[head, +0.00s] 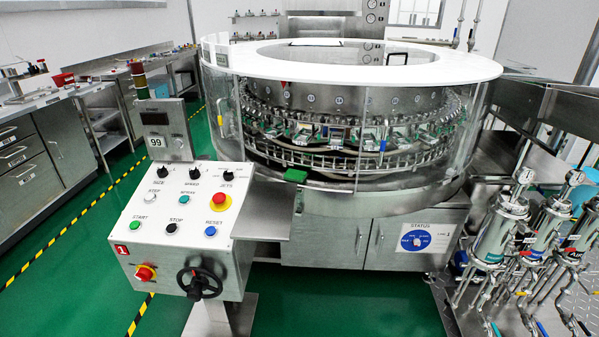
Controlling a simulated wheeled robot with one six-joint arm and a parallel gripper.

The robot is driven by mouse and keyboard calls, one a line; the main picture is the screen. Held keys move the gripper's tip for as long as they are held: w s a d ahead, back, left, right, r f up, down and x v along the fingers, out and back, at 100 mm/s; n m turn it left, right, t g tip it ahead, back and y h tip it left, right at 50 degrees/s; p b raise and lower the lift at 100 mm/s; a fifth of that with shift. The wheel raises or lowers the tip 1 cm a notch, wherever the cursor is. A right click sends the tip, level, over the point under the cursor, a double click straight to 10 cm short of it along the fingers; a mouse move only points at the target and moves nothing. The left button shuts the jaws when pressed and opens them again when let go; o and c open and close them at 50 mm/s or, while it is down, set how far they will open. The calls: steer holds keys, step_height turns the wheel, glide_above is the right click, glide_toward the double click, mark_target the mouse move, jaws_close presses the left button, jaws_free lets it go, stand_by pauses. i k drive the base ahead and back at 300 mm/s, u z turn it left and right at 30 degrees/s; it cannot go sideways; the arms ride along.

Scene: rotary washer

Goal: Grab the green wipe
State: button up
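The green wipe (296,175) is a small, flat green piece at the front of the rotary washer (345,125). It appears to lie on the steel ledge just outside the clear guard, near the right end of the control panel. Nothing covers it from this view. My gripper is not in view.
The control panel (185,215), with buttons and a black handwheel (200,280), stands at the front left of the washer. A steel shelf (265,208) lies beside it. Metal canisters (500,232) with hoses stand at the right. Green floor is clear in front.

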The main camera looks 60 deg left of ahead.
mark_target(292, 175)
steer(key=u, duration=0.35)
steer(key=i, duration=0.8)
steer(key=u, duration=1.4)
steer(key=i, duration=0.7)
steer(key=u, duration=0.7)
